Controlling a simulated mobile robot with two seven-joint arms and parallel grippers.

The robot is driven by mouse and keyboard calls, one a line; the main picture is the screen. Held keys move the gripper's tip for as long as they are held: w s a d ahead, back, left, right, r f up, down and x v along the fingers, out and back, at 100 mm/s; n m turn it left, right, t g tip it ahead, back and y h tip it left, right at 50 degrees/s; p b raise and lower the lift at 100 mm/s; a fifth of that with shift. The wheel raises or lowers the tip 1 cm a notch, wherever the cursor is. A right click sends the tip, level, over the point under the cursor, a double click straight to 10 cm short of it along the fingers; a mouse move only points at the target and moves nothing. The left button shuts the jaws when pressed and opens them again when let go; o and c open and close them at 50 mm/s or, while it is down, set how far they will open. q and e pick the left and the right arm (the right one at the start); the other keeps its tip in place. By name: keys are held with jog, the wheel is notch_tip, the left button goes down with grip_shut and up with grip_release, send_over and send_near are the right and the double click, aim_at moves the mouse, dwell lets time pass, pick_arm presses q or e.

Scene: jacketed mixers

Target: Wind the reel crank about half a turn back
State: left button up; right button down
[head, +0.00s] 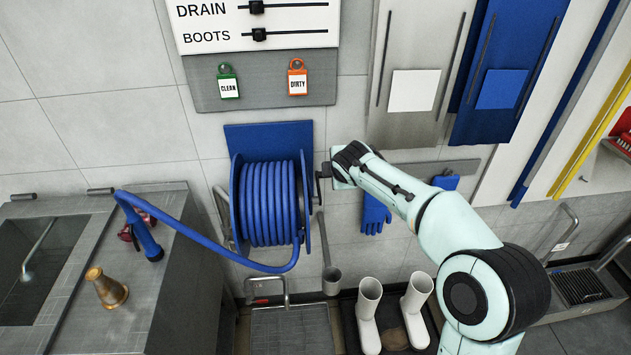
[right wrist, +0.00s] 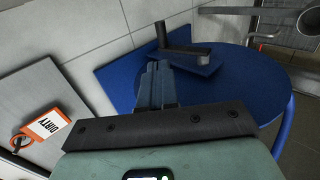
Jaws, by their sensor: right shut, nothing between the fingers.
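The blue hose reel (head: 268,203) is mounted on the wall on a blue plate, with blue hose wound on it. Its side disc (right wrist: 245,85) fills much of the right wrist view. The dark reel crank (right wrist: 183,50) stands out from the disc, just beyond my fingertips. In the head view the crank is mostly hidden by my gripper. My right gripper (head: 325,170) is at the reel's right side; in the right wrist view its fingers (right wrist: 156,72) are shut together and empty. I cannot tell whether the fingertips touch the crank. My left gripper is out of view.
The hose runs left to a nozzle over the grey sink counter (head: 90,260), where a brass cone (head: 107,288) stands. White boots (head: 369,310) stand below my right arm. Blue gloves (head: 375,215) hang behind it. A DIRTY tag (head: 297,80) hangs above the reel.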

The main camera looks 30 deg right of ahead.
pick_arm(q)
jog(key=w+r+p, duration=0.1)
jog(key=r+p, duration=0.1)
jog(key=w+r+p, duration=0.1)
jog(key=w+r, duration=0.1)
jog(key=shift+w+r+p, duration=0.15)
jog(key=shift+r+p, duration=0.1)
jog(key=shift+p, duration=0.1)
pick_arm(e)
jog(key=x, duration=1.3)
jog(key=shift+w+f, duration=0.3)
jog(key=shift+w, duration=0.05)
